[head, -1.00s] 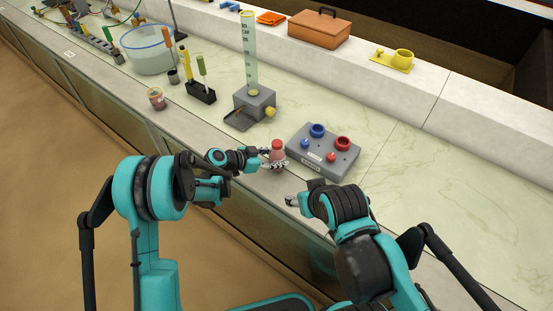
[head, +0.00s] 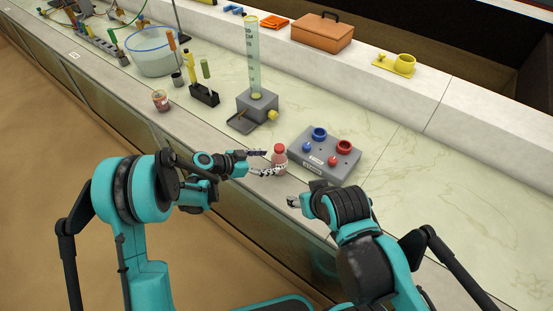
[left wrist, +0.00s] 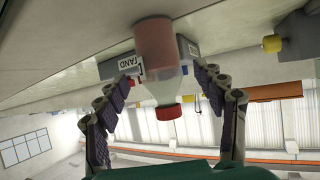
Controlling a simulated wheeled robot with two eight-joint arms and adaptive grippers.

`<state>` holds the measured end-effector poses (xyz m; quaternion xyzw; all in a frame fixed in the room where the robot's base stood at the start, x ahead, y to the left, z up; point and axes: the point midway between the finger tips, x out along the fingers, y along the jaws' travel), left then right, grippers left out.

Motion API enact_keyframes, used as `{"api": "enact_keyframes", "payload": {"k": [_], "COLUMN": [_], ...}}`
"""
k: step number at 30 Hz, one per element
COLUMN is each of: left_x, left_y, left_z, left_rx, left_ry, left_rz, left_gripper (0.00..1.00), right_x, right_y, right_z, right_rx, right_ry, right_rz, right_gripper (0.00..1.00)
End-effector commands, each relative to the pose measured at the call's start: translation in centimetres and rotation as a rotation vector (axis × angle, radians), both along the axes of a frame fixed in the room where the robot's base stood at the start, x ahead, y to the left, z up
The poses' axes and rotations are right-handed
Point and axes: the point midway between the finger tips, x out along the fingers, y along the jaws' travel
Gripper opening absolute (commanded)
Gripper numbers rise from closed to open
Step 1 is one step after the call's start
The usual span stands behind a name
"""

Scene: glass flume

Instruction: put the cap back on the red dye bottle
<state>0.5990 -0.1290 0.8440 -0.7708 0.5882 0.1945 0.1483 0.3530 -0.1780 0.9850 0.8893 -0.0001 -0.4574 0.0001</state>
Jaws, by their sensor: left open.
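The red dye bottle (head: 279,160) stands upright on the bench, left of the grey stand, with red dye in its lower part. A red cap (head: 279,148) shows on its top. In the left wrist view the bottle (left wrist: 155,45) appears upside down, with the red cap (left wrist: 168,112) on its clear neck. My left gripper (head: 262,162) is open, its fingers spread on either side of the bottle, which shows between and just beyond the tips. My right gripper (head: 293,201) is near the bench's front edge, mostly hidden behind its own wrist.
The grey stand (head: 313,167) holds a blue ring, a red ring and small blue and red knobs. Behind are a measuring cylinder (head: 253,65) on a grey block, a black rack (head: 204,95) and a small jar (head: 160,101). The bench to the right is clear.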

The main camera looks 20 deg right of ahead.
Motion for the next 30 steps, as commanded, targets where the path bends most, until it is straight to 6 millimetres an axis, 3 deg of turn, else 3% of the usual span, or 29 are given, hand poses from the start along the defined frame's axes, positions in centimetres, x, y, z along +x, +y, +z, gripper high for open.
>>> {"api": "enact_keyframes", "payload": {"k": [3, 10, 30], "left_x": [-0.6, -1.4, -1.5], "left_y": [2.3, 5.0, 5.5], "left_z": [1.5, 2.9, 3.1], "left_rx": [0.001, 0.000, 0.000], "left_ry": [0.000, -0.001, 0.000], "left_rz": [0.002, 0.000, -0.001], "left_gripper": [0.69, 0.69, 0.69], "right_x": [0.0, 0.0, 0.0], "right_y": [0.0, 0.0, 0.0], "right_z": [0.9, 1.6, 1.7], "right_rx": [0.000, 0.000, 0.000], "right_ry": [0.000, 0.000, 0.000], "right_rz": [0.000, 0.000, 0.000], "right_gripper": [0.54, 0.54, 0.54]}}
